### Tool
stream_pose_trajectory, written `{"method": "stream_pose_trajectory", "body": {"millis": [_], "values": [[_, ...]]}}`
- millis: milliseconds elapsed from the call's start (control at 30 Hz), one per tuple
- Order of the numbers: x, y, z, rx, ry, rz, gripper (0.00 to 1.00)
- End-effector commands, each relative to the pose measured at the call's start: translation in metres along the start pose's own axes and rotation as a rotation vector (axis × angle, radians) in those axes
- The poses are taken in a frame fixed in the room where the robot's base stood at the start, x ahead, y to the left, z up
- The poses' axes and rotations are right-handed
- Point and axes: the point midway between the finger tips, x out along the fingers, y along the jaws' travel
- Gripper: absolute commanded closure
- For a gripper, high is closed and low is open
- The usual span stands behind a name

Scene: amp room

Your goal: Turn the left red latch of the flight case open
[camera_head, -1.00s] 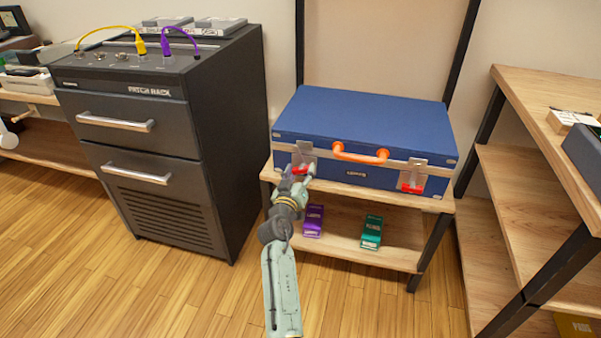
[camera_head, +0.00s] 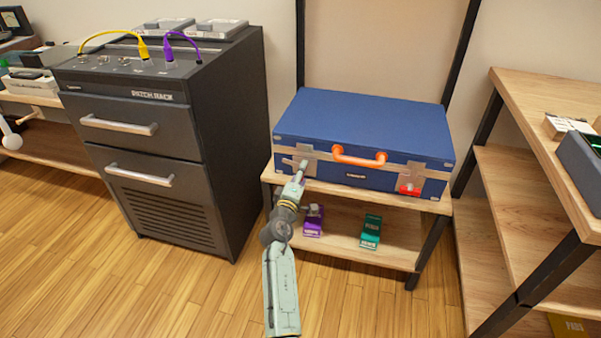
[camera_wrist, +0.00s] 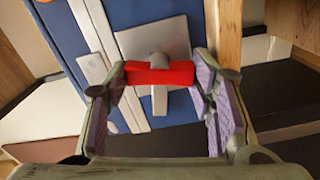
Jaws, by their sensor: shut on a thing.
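The blue flight case (camera_head: 365,120) stands closed on a wooden shelf, with an orange handle (camera_head: 360,160) on its front. My gripper (camera_head: 300,174) is at the left latch plate (camera_head: 304,155) and hides the red latch in the head view. In the wrist view, my gripper (camera_wrist: 163,78) is shut on the left red latch (camera_wrist: 160,74), with one finger at each end of the bar. The bar lies across the metal edge strip (camera_wrist: 100,62) at a steep angle. The right red latch (camera_head: 409,189) lies along the case front.
A purple box (camera_head: 313,222) and a green box (camera_head: 370,232) sit on the lower shelf (camera_head: 340,248), under the case. A dark rack cabinet (camera_head: 215,150) stands to the left. A wooden shelf unit (camera_head: 520,115) stands to the right.

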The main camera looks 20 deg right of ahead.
Motion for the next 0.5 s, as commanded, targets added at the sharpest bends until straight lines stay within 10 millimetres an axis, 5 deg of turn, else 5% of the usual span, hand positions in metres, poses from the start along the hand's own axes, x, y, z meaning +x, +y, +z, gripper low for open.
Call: {"method": "stream_pose_trajectory", "body": {"millis": [500], "values": [[0.0006, 0.0016, -0.0010, -0.235, 0.002, 0.003, 0.78]]}}
